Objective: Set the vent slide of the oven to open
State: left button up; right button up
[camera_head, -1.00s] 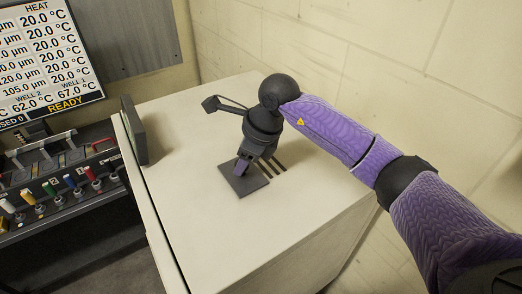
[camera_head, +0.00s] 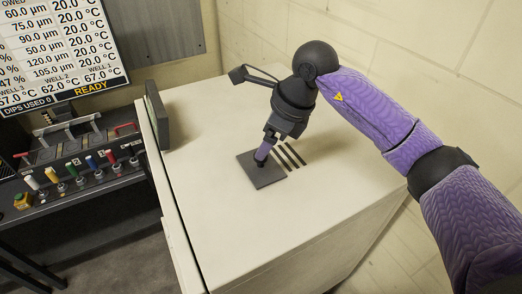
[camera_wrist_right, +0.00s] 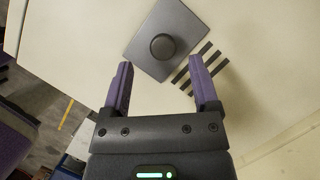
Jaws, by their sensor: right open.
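The vent slide is a dark grey square plate (camera_head: 268,177) with a round black knob (camera_wrist_right: 162,46). It lies on the top of the white oven (camera_head: 225,228). Several dark slots (camera_head: 291,155) show uncovered just right of the plate. My right gripper (camera_head: 262,153) is open, pointing down over the plate near the knob. In the right wrist view its two purple fingers (camera_wrist_right: 160,70) stand apart, with the knob ahead of the gap between them and nothing held. Contact with the knob cannot be told. My left gripper is not in view.
A dark upright panel (camera_head: 158,115) stands at the oven top's left edge. Left of it is a rack with coloured handles (camera_head: 90,163) below a screen (camera_head: 60,55). A block wall (camera_head: 400,40) closes the back and right. The oven top's front is clear.

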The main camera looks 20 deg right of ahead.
jog(key=v, duration=0.6)
jog(key=shift+b, duration=0.3)
jog(key=shift+d, duration=0.1)
